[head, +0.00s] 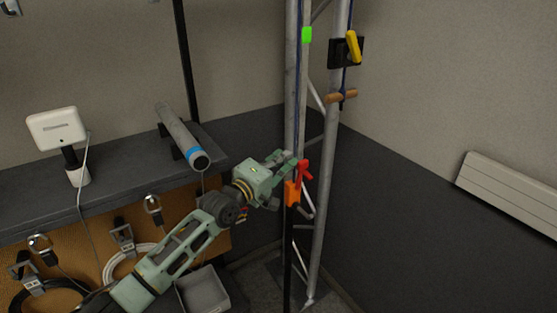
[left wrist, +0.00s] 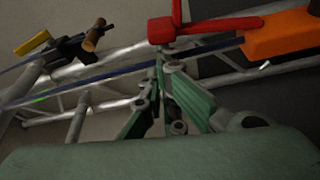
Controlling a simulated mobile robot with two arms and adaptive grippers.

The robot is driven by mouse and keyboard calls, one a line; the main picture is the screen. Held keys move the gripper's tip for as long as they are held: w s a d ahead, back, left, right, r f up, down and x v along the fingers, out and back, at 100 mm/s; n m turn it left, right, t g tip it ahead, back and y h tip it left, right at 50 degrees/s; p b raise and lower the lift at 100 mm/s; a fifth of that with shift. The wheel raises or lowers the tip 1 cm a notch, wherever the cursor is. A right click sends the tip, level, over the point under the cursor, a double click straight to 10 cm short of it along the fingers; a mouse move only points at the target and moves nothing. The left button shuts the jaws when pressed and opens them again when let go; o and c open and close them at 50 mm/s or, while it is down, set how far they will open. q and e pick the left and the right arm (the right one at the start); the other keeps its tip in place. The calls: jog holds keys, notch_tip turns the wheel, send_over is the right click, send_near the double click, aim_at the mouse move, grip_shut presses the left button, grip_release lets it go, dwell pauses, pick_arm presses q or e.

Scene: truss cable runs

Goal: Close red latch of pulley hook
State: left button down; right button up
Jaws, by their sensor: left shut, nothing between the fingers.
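The red latch (head: 303,170) sits on top of the orange pulley hook body (head: 292,193) on the truss, in the middle of the head view. In the left wrist view the red latch (left wrist: 205,26) lies across the top, one arm of it sticking up, with the orange body (left wrist: 282,34) to its right. My left gripper (head: 287,160) is just left of the latch. In the left wrist view its green fingers (left wrist: 160,72) are together and empty, with their tips just below the latch; I cannot tell whether they touch it. My right gripper is not in view.
The metal truss (head: 327,190) stands upright in the corner, with a blue rope along it. A yellow handle (head: 353,46) and a wooden peg (head: 341,97) are higher up. A shelf (head: 110,163) with a pipe (head: 182,135) is at left, a grey bin (head: 203,290) below.

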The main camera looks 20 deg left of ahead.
pick_arm(q)
jog(key=s+d+f+m+h+b, duration=0.3)
jog(key=m+b, duration=0.4)
jog(key=m, duration=0.3)
jog(key=s+d+f+m+h+b, duration=0.4)
jog(key=d+f+m+b, duration=0.1)
jog(key=m, duration=0.5)
jog(key=shift+s+d+g+b, duration=0.3)
jog(key=shift+d+b, duration=0.55)
jog(key=shift+b, duration=0.2)
jog(key=shift+h, duration=0.3)
jog(key=shift+f, duration=0.1)
